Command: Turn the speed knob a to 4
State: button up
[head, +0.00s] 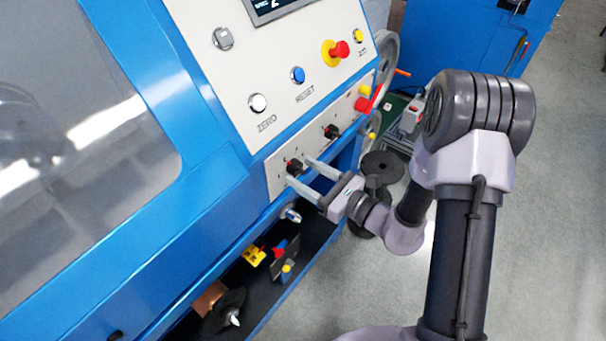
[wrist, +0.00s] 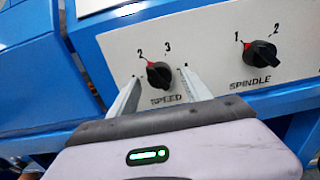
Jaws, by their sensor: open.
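The speed knob (wrist: 160,75) is black with a red pointer mark and sits on the white panel above the label SPEED. Its red mark points up and left, toward the 2. The numbers 2 and 3 are readable; the 4 is not clear, near the right finger. My gripper (wrist: 160,79) is open, with one finger on each side of the knob and a visible gap on both sides. In the head view the speed knob (head: 294,167) lies between the fingertips of my gripper (head: 298,170).
The spindle knob (wrist: 262,51) is right of the speed knob, with room between. Above are the ZERO button (head: 258,103), blue RESET button (head: 298,74) and red emergency button (head: 340,49). A dark tray (head: 262,292) with several tools lies below the panel.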

jog(key=shift+w+a, duration=0.25)
jog(key=shift+a, duration=0.1)
grip_shut()
jog(key=shift+r, duration=0.1)
